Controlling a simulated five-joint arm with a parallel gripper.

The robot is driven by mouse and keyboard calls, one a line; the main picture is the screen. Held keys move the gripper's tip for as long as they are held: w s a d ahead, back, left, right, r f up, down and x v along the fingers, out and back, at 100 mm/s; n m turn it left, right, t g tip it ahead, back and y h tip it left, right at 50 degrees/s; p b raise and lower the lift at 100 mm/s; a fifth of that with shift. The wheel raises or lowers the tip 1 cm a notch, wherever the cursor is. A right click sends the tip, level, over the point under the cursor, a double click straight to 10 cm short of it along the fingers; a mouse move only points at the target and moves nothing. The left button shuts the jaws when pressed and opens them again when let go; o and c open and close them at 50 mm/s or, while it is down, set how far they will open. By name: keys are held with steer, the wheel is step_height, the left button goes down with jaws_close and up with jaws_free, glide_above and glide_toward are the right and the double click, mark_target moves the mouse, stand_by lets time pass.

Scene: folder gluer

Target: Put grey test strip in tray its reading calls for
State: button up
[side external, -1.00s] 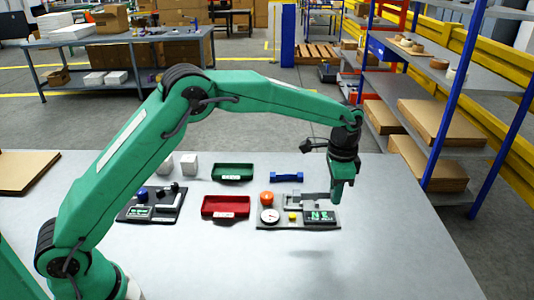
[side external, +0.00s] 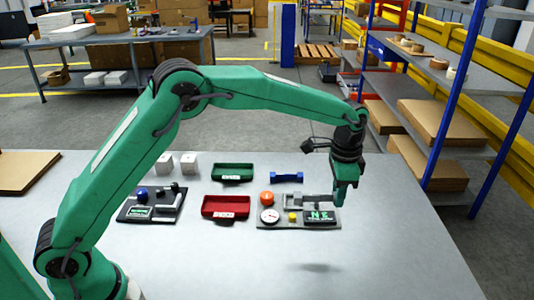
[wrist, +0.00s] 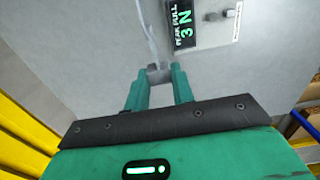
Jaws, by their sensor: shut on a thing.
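My gripper (side external: 340,198) is low over the right end of a grey tester plate (side external: 265,225). In the wrist view its fingers (wrist: 158,76) are shut on a thin grey strip (wrist: 150,35), which runs up the picture from the fingertips. Its far end is out of that view. The tester also has an orange knob, a round dial (side external: 270,216) and a yellow button. A green tray (side external: 233,179) and a red tray (side external: 226,214) stand left of the tester, both empty; their labels are unreadable.
A blue bar-shaped part (side external: 286,177) lies behind the tester. A second dark device (side external: 152,205) with a blue knob stands at left, with two white blocks (side external: 177,163) behind it. The table's front and right are clear.

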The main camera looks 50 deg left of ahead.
steer(key=s+a+f, duration=0.2)
steer(key=s+a, duration=0.1)
steer(key=a, duration=0.9)
glide_above(242, 208)
step_height(242, 208, down, 3)
steer(key=shift+f, duration=0.15)
steer(key=shift+f, duration=2.85)
steer(key=o, duration=1)
steer(key=shift+o, duration=0.2)
